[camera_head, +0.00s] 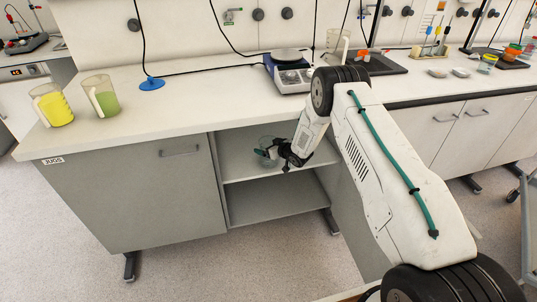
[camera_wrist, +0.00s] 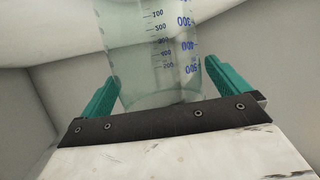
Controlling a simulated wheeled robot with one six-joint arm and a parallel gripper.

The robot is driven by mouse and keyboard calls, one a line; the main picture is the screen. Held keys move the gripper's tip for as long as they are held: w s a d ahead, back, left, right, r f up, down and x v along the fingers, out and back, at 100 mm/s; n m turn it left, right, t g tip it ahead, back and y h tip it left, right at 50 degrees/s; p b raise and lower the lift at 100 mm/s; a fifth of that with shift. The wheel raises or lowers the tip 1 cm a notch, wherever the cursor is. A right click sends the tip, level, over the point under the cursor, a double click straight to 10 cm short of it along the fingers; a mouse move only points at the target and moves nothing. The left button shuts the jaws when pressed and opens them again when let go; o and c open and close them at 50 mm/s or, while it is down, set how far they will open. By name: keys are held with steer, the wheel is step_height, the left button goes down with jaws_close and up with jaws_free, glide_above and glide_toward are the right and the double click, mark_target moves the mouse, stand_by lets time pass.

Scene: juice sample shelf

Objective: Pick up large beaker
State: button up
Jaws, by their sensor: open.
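The large beaker (camera_wrist: 155,50) is clear glass or plastic with blue volume marks. In the wrist view it stands between my gripper's (camera_wrist: 158,92) two teal fingers, with a finger on each side. Small gaps seem to show between the beaker and the fingers. The fingers are open. In the head view, my gripper (camera_head: 285,155) reaches into the open shelf under the bench, and the beaker (camera_head: 264,146) shows there beside it, partly hidden by the gripper. The beaker's top is cut off in the wrist view.
The shelf board (camera_head: 245,166) lies under the worktop (camera_head: 190,105), with the cabinet (camera_head: 130,195) at its left. Two jugs, one yellow (camera_head: 52,104) and one green (camera_head: 101,96), stand on the worktop. A scale-like device (camera_head: 290,77) stands above the shelf.

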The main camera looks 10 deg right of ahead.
steer(key=shift+w, duration=0.15)
steer(key=c, duration=1)
